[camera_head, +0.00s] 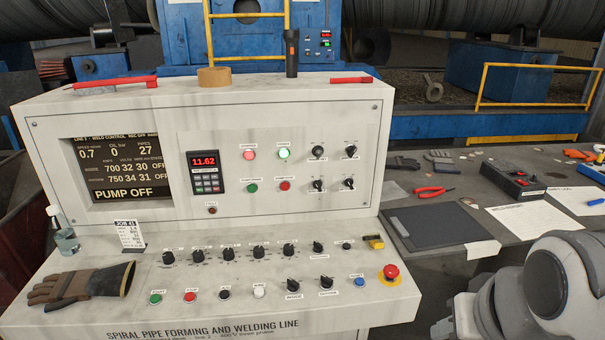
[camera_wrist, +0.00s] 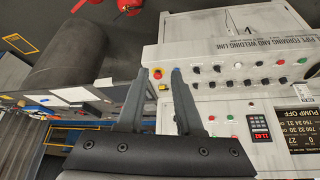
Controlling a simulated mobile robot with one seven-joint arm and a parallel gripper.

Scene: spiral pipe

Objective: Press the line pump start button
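A green button (camera_head: 252,187) and a red button (camera_head: 285,185) sit side by side on the console's upright panel, right of the red-digit keypad (camera_head: 205,172); their small labels are hard to read. The green button also shows in the wrist view (camera_wrist: 230,117). Another green button (camera_head: 155,298), labelled START, is at the left of the lower desk panel, beside a red STOP button (camera_head: 190,296). The screen (camera_head: 117,168) reads PUMP OFF. My gripper (camera_wrist: 158,72) is open and empty, its fingers apart from the console; it is not visible in the head view.
A red emergency button (camera_head: 391,272) is at the desk's right end. A glove (camera_head: 82,286) and a small bottle (camera_head: 62,232) are at the left. A torch (camera_head: 291,53) and tape roll (camera_head: 214,77) stand on top. The right bench (camera_head: 460,205) holds tools and a tablet.

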